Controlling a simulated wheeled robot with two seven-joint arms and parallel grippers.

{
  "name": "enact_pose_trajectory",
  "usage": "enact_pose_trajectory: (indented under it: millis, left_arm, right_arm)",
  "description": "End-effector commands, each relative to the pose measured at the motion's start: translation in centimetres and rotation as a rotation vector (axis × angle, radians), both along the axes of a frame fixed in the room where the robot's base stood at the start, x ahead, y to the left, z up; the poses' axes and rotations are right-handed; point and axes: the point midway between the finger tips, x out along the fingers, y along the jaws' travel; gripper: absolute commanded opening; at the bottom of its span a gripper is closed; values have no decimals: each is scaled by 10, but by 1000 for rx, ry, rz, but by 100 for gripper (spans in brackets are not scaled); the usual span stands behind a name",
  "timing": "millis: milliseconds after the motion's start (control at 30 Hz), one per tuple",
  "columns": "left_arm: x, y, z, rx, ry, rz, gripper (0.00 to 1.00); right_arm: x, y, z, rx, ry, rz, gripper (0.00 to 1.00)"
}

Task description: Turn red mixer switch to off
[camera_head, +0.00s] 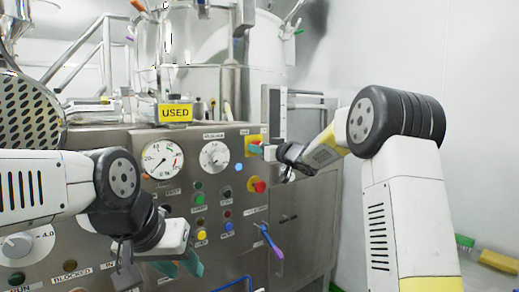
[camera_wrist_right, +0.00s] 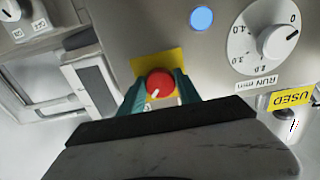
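The red mixer switch (camera_wrist_right: 158,84) is a round red knob with a white mark, on a yellow plate (camera_wrist_right: 143,64) on the steel control panel. In the right wrist view, my right gripper (camera_wrist_right: 160,88) has its teal fingers on both sides of the knob, with no clear gap. In the head view, my right gripper (camera_head: 256,148) is at the upper yellow plate (camera_head: 250,140) and hides the knob. My left gripper (camera_head: 180,266) hangs low in front of the panel, its teal fingers apart and empty.
The panel has two dials (camera_head: 162,160), a blue light (camera_head: 239,167), several buttons and a red stop button (camera_head: 259,186) on yellow below the switch. A yellow USED sign (camera_head: 175,113) stands on top. A purple-handled tool (camera_head: 270,241) is at the lower panel.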

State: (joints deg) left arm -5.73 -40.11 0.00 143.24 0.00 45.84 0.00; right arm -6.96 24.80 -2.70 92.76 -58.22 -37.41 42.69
Motion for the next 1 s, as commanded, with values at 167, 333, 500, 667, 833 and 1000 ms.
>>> enact_pose_trajectory:
  millis: [167,333,500,667,833,1000]
  left_arm:
    - [0,0,0,0,0,0,36]
    - [0,0,0,0,0,0,36]
    - [0,0,0,0,0,0,36]
    - [0,0,0,0,0,0,36]
    - [0,0,0,0,0,0,36]
    - [0,0,0,0,0,0,36]
  right_arm:
    - [0,0,0,-1,-1,0,0]
    - [0,0,0,-15,-11,0,0]
    - [0,0,0,-66,-48,0,0]
    - [0,0,0,-155,-113,0,0]
    - [0,-1,0,-279,-203,0,0]
    - [1,-1,1,-410,-299,0,0]
